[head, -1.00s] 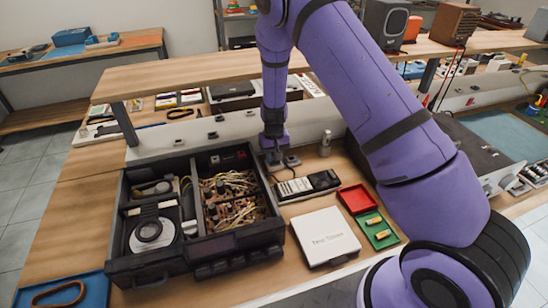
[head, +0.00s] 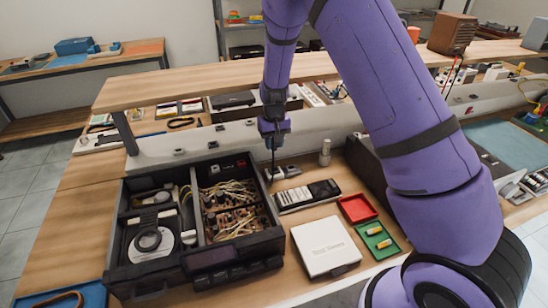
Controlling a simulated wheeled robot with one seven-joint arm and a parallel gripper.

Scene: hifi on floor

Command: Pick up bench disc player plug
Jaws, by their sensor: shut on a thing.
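My gripper (head: 274,143) is above the back of the bench, near the long pale strip, and is shut on a small dark thing. I take this thing for the plug; it is too small and covered to make out clearly. A thin dark line, like a cord, hangs below the fingers toward the bench. Grey plug-like pieces (head: 284,172) sit just below and right of my gripper. The disc player (head: 152,241), an open black case with a round disc and bare wiring, stands left and in front.
A black-and-white handheld device (head: 307,195), a white box (head: 325,246), a red tray (head: 357,208) and a green tray (head: 377,238) lie to the right. A small bottle (head: 324,152) stands behind. A wooden shelf (head: 200,82) runs over the back.

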